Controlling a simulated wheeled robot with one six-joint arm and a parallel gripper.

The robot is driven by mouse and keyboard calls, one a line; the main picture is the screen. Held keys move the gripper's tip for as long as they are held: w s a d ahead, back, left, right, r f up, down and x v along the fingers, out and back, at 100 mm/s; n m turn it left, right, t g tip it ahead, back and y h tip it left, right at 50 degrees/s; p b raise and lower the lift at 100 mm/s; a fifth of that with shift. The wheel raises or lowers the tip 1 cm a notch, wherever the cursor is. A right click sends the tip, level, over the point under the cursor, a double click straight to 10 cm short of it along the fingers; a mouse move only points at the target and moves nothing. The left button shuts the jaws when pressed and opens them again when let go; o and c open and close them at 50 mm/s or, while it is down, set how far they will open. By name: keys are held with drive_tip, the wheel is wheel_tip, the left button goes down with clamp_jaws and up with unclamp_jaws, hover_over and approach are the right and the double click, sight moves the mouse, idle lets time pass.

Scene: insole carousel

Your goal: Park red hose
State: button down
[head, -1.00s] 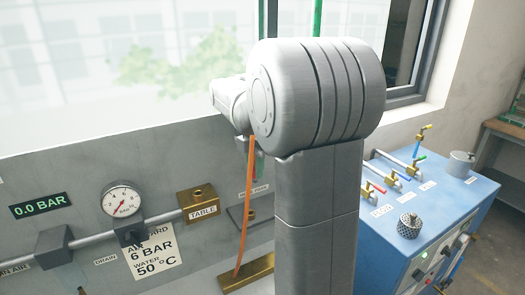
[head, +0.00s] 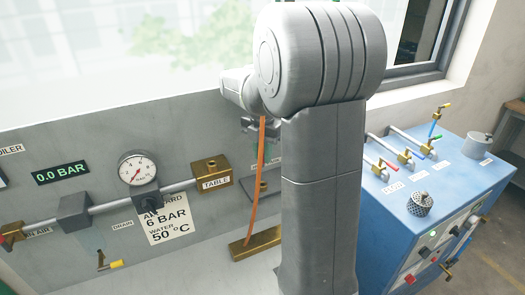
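An orange-red hose (head: 257,185) hangs in a slight curve in front of the grey wall panel. Its lower end meets a long brass block (head: 256,243) on the pale surface below. Its upper end reaches my gripper (head: 262,127), which is mostly hidden behind my own arm. Only a small dark part of the gripper shows beside the hose top, so its fingers and grip cannot be made out. A dark bracket (head: 263,187) sticks out from the panel behind the hose, under a small, partly hidden label. The hose passes in front of the bracket; I cannot see them touching.
A brass block marked TABLE (head: 212,172) ends the pipe at the left, with a pressure gauge (head: 137,168) and a 0.0 BAR display (head: 61,172). A blue cabinet (head: 440,215) with valves stands right of my arm. A window lies behind.

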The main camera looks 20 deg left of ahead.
sight(263, 146)
drive_tip(key=shift+f+b, duration=1.6)
drive_tip(key=shift+f, duration=1.15)
drive_tip(key=shift+p, duration=0.5)
drive_tip(key=shift+f+b, duration=0.9)
drive_tip(key=shift+f, duration=0.6)
drive_tip(key=c, duration=1.2)
unclamp_jaws()
drive_tip(key=shift+o, duration=0.2)
wheel_tip(263, 146, up, 14)
drive_tip(key=shift+f+b, duration=0.1)
drive_tip(key=shift+b, duration=0.4)
